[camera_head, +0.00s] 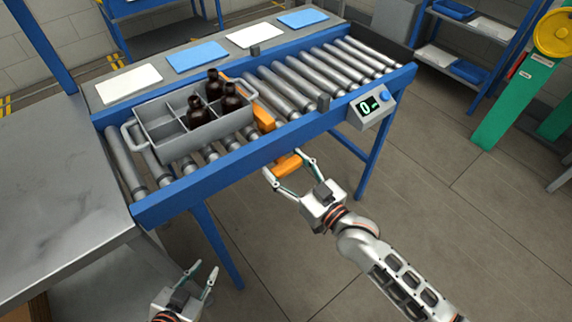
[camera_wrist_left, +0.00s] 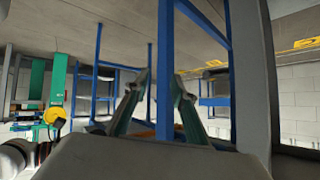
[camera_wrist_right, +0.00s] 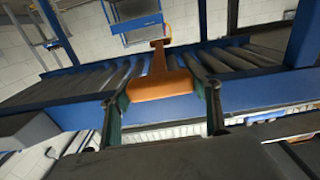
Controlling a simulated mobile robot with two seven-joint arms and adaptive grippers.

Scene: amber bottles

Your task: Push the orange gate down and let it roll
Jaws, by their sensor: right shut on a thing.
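The orange gate (camera_head: 264,117) stands across the roller conveyor, right beside the crate. Its orange handle (camera_head: 288,164) sticks out over the blue front rail. My right gripper (camera_head: 289,166) is shut on this handle, one finger on each side; the handle also shows between the fingers in the right wrist view (camera_wrist_right: 160,88). A grey divided crate (camera_head: 165,118) sits on the rollers left of the gate and holds three dark amber bottles (camera_head: 213,92). My left gripper (camera_head: 203,279) is low in front of the conveyor, its fingers apart and empty, as the left wrist view (camera_wrist_left: 158,95) also shows.
Bare rollers (camera_head: 310,75) lie right of the gate. A display box (camera_head: 372,106) hangs on the front rail. White and blue panels (camera_head: 198,56) line the back shelf. A grey table (camera_head: 60,190) stands at left.

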